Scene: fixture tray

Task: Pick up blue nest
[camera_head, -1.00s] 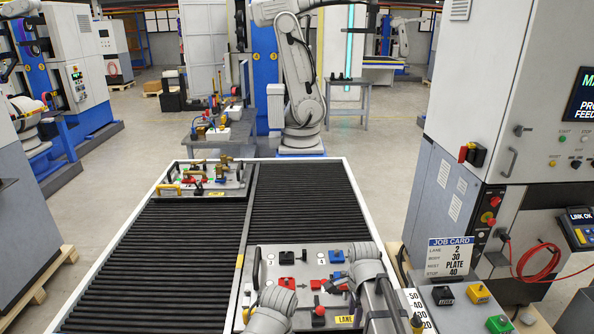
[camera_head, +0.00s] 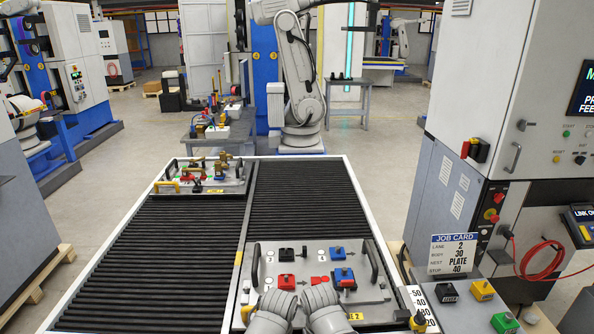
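A blue nest block (camera_head: 337,251) sits at the upper right of the grey fixture tray (camera_head: 262,262), on the near end of the right conveyor lane. A second blue block with a dark top (camera_head: 344,276) sits just below it. I cannot tell which of the two is the blue nest named in the task. My two arms' pale wrist links come in side by side at the bottom of the picture, over the tray's near edge. Both grippers' fingers are hidden behind these links. Neither blue block is visibly held.
Red blocks (camera_head: 286,281) and a black block (camera_head: 287,254) also sit on the tray. Its dark handles rise at both sides. Another loaded tray (camera_head: 231,187) stands on the far left lane. A job card (camera_head: 452,251) and a button panel stand at the right.

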